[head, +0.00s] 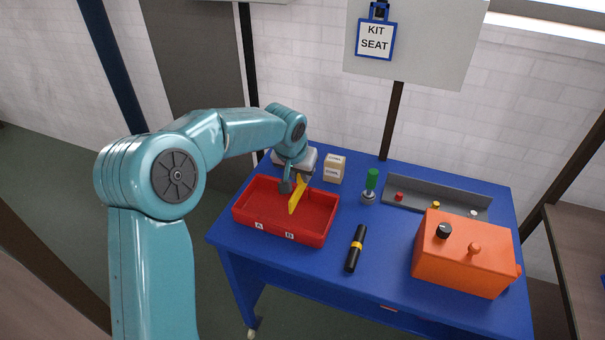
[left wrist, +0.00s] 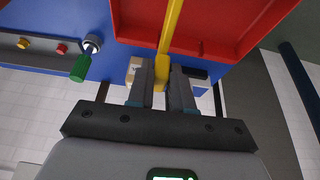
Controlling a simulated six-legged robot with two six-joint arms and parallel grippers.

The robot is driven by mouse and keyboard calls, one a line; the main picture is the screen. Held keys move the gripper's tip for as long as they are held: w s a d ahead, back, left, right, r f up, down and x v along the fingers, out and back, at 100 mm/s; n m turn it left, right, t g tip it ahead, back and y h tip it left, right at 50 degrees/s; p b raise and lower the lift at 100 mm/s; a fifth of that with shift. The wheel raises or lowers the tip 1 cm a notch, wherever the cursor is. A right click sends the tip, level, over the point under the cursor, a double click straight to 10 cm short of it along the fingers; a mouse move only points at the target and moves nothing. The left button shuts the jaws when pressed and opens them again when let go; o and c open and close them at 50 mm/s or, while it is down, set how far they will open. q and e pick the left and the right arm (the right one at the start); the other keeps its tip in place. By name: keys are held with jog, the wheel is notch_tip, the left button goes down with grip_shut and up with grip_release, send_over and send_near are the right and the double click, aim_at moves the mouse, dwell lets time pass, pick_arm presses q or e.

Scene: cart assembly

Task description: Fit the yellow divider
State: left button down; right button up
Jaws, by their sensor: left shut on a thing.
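The yellow divider (head: 297,196) is a thin upright plate at the red tray (head: 262,228), near the middle of its length. My left gripper (head: 295,180) is shut on the top of the divider at the tray's far side. In the left wrist view the divider (left wrist: 170,28) runs away from between the two fingers (left wrist: 161,82) across the red tray (left wrist: 135,18). I cannot tell whether the divider is seated or still held slightly above the tray floor. The tray's front wall carries labels A and B. My right gripper is not in view.
The tray stands on a blue cart top (head: 325,240). Around it are a cream box (head: 335,168), a green-handled tool (head: 372,181), a black and yellow cylinder (head: 355,248), a grey rack (head: 437,203) with small coloured pieces, and an orange box (head: 463,258).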

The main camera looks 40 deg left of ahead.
aim_at(299, 184)
pick_arm(q)
jog(key=shift+s+f+b, duration=0.15)
jog(key=shift+f+b, duration=0.35)
jog(key=shift+f, duration=0.15)
notch_tip(299, 184, down, 3)
jog(key=b, duration=0.3)
jog(key=shift+f, duration=0.2)
jog(key=shift+r, duration=0.15)
jog(key=shift+f+b, duration=2.35)
jog(key=shift+f, duration=0.4)
